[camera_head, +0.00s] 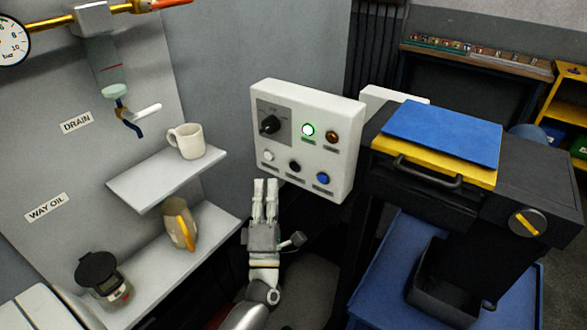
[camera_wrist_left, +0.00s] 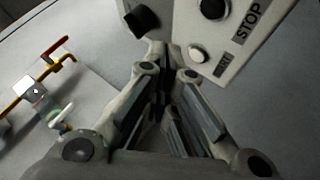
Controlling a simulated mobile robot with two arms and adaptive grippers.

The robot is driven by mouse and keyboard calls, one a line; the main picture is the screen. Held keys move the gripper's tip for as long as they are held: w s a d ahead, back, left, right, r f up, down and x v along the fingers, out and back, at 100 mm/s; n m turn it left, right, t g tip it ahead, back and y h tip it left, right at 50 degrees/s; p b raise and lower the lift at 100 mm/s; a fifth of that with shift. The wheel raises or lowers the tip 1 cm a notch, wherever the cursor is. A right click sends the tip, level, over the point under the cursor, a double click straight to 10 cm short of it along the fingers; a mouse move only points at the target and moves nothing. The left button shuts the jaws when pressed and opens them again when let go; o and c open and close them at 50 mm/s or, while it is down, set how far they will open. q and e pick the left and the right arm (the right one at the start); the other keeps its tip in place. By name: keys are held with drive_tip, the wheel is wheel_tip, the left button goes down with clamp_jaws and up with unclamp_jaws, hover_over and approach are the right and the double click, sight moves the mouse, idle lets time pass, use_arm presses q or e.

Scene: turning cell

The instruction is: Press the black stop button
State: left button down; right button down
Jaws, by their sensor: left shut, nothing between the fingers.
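The black stop button (camera_head: 295,166) is in the lower row of the white control panel (camera_head: 343,152), between a white button (camera_head: 268,156) and a blue button (camera_head: 322,178). In the left wrist view the black button (camera_wrist_left: 213,8) sits at the top edge beside the STOP label (camera_wrist_left: 247,22), and the white button (camera_wrist_left: 197,53) is nearer my fingers. My left gripper (camera_head: 265,183) is shut and empty, its fingers pointing up just below the panel's lower left. No contact with the black button shows. My right gripper is not in view.
The panel also has a black rotary knob (camera_head: 269,124), a lit green button (camera_head: 308,130) and an amber one (camera_head: 332,137). Shelves at left hold a mug (camera_head: 187,140), a yellowish jug (camera_head: 179,224) and a black-lidded pot (camera_head: 104,277). A dark cart (camera_head: 420,181) stands right.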

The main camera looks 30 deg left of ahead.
use_arm(q)
drive_tip(key=shift+w+d+b, duration=0.2)
drive_tip(key=shift+w+b, duration=0.4)
drive_tip(key=shift+w, duration=2.3)
drive_tip(key=shift+w+d+b, duration=0.1)
drive_tip(key=shift+w+b, duration=0.25)
drive_tip(key=shift+b, duration=0.05)
drive_tip(key=shift+s, duration=0.85)
drive_tip(key=shift+s+a+p, duration=0.15)
drive_tip(key=shift+s+p, duration=0.25)
drive_tip(key=shift+s, duration=0.85)
drive_tip(key=shift+s+a+p, duration=0.1)
drive_tip(key=shift+s+p, duration=0.3)
drive_tip(key=shift+s, duration=0.8)
